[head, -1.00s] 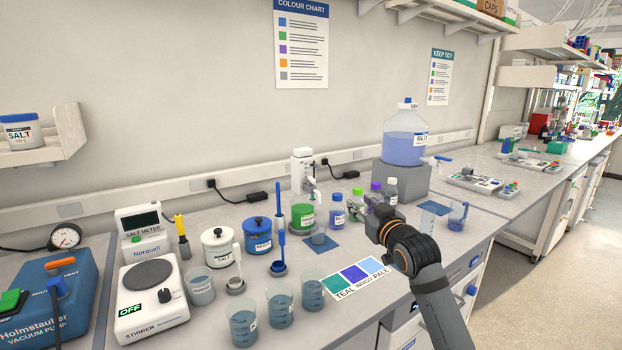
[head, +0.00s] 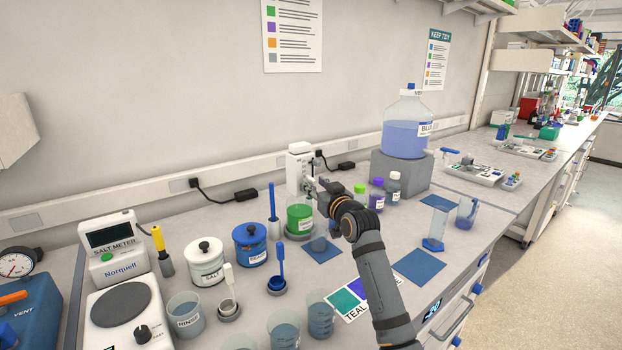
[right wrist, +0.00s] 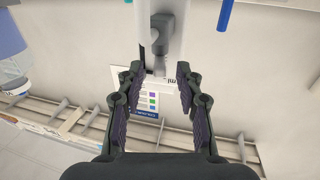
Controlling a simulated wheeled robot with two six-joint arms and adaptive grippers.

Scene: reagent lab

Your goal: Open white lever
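A white dispenser (head: 298,168) with a grey tap stands at the back of the bench by the wall. My right gripper (head: 322,187) is at its tap side, reaching in from the lower right. In the right wrist view my right gripper (right wrist: 160,72) is open, with its fingers apart. The dispenser's white column (right wrist: 146,30) and grey tap part (right wrist: 163,35) lie just beyond the fingertips. A thin pale piece (right wrist: 159,66), perhaps the white lever, shows between the tips; I cannot tell if it is touched. My left gripper is not in view.
A large blue carboy (head: 405,135) sits on a grey block (head: 402,172). Several beakers fill the front left.

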